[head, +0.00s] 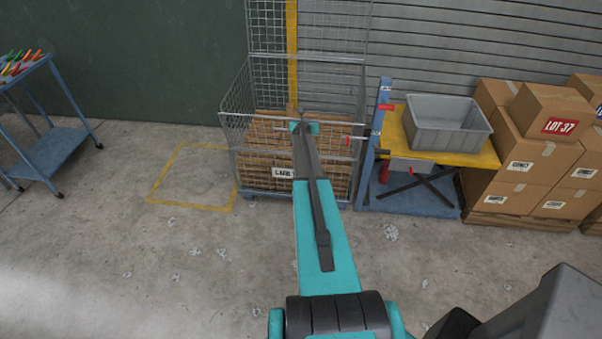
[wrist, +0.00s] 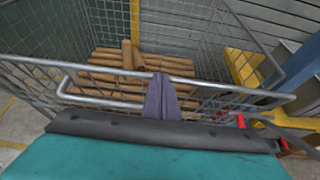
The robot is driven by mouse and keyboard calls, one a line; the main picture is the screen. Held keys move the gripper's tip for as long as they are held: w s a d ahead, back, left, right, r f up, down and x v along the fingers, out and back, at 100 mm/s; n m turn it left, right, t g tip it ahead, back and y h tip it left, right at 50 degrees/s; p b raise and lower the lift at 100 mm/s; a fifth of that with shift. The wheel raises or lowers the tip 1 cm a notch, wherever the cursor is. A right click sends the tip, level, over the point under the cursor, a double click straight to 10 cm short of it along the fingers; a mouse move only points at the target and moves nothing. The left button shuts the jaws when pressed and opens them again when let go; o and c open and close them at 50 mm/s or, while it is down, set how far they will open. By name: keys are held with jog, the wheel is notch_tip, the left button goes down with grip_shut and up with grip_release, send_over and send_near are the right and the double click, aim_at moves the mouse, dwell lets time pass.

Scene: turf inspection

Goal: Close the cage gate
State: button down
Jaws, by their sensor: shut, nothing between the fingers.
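The wire-mesh cage (head: 240,128) stands against the shutter wall, with stacked brown rolls (wrist: 105,62) inside. Its front gate (head: 250,160) is a low mesh panel carrying a white label. The gate's top rail (wrist: 30,61) and a bent bar handle (wrist: 85,99) cross the wrist view. I cannot tell whether the gate is flush with the frame or latched. A small red piece (wrist: 241,121) shows near the right end of the gate. My gripper (wrist: 160,82) is shut and empty, over the rail near its middle; contact is unclear. In the head view my arm hides part of the gate.
A blue and yellow trolley (head: 480,157) with a grey bin (head: 447,123) stands close to the cage's right. Stacked cartons (head: 520,165) are further right. A blue cart (head: 55,150) is at the far left.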

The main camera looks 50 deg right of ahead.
jog(key=shift+s+a+f, duration=0.1)
jog(key=shift+s+a, duration=0.05)
jog(key=shift+s+a+b, duration=0.95)
jog(key=shift+a+b, duration=0.25)
jog(key=shift+a, duration=0.6)
notch_tip(320, 180, up, 9)
jog(key=d+p, duration=0.1)
jog(key=shift+w+d, duration=0.25)
jog(key=shift+w, duration=0.2)
